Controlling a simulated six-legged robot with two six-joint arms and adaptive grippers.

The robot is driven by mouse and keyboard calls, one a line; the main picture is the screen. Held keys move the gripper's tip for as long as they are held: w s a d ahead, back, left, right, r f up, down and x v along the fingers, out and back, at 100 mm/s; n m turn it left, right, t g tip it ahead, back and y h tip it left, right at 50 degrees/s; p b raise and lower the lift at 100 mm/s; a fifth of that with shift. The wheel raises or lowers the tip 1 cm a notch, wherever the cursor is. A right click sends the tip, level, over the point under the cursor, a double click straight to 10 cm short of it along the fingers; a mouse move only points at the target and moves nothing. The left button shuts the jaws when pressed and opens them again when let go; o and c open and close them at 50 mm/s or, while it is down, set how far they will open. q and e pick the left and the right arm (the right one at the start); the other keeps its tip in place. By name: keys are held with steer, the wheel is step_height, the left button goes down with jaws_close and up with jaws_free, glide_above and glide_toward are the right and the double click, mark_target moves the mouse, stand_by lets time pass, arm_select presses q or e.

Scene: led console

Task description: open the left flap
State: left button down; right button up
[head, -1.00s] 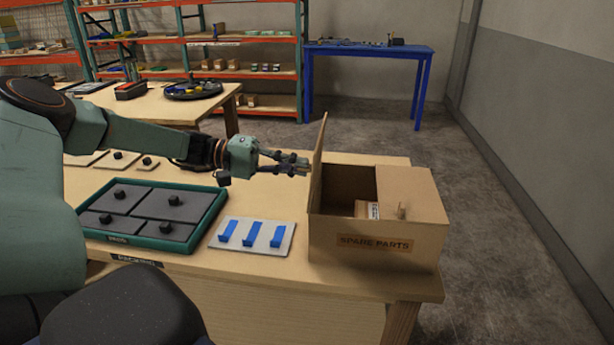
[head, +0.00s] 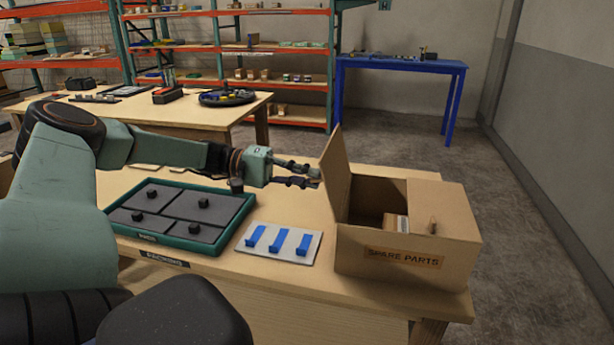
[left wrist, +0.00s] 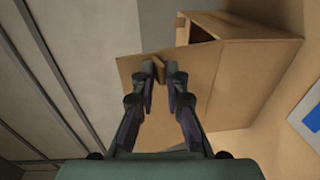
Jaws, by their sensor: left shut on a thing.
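The cardboard box (head: 390,280) marked SPARE PARTS stands at the table's right end. Its left flap (head: 338,178) is raised past upright and leans outward to the left, so the box's left side is uncovered. The flap fills the middle of the left wrist view (left wrist: 205,78). My left gripper (head: 318,178) is at the flap's outer face. In the left wrist view its fingers (left wrist: 160,72) are shut on the small brown tab (left wrist: 159,68) of the flap. The right flap (head: 440,205) lies closed, with its own tab (head: 433,227) standing up. My right gripper is not in view.
Inside the box a small carton (head: 394,223) shows. Left of the box lie a pale plate (head: 268,254) with blue strips and a green-rimmed tray (head: 190,246) with grey lidded compartments. A blue table (head: 400,65) and shelves (head: 230,48) stand behind.

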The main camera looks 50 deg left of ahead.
arm_select(q)
steer(key=shift+s+d+f, duration=0.15)
steer(key=shift+s+f, duration=0.1)
steer(key=shift+f, duration=0.35)
steer(key=c, duration=1.5)
jaws_free()
steer(key=shift+w, duration=0.2)
steer(key=shift+r, duration=0.15)
